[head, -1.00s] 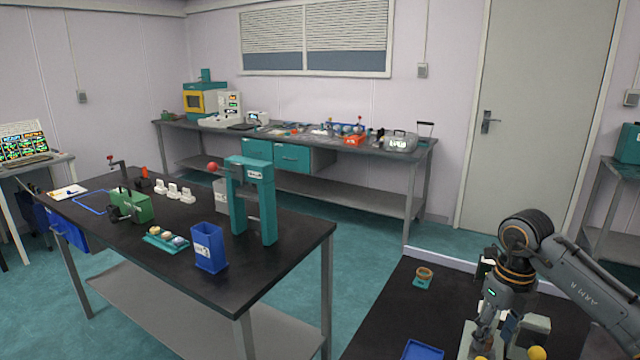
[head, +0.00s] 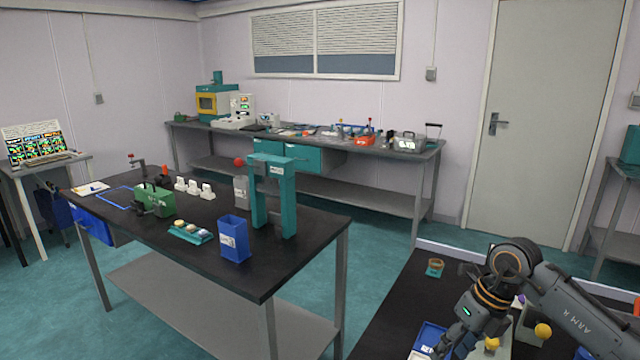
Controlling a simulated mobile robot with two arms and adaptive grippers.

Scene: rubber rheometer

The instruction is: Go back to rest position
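My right arm comes in from the right edge over the dark bench at lower right. Its gripper (head: 448,344) points down and left near the bottom edge, close to a blue tray (head: 428,336). The fingers are small and partly lost against the things behind, so I cannot tell whether they are open or shut. My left arm and gripper are out of view.
A black table (head: 285,268) at left holds a teal press (head: 287,205), a blue bin (head: 234,240) and a green device (head: 152,199). On the lower-right bench are a small ring-topped item (head: 435,268) and yellow knobs (head: 543,330). Teal floor lies open between the tables.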

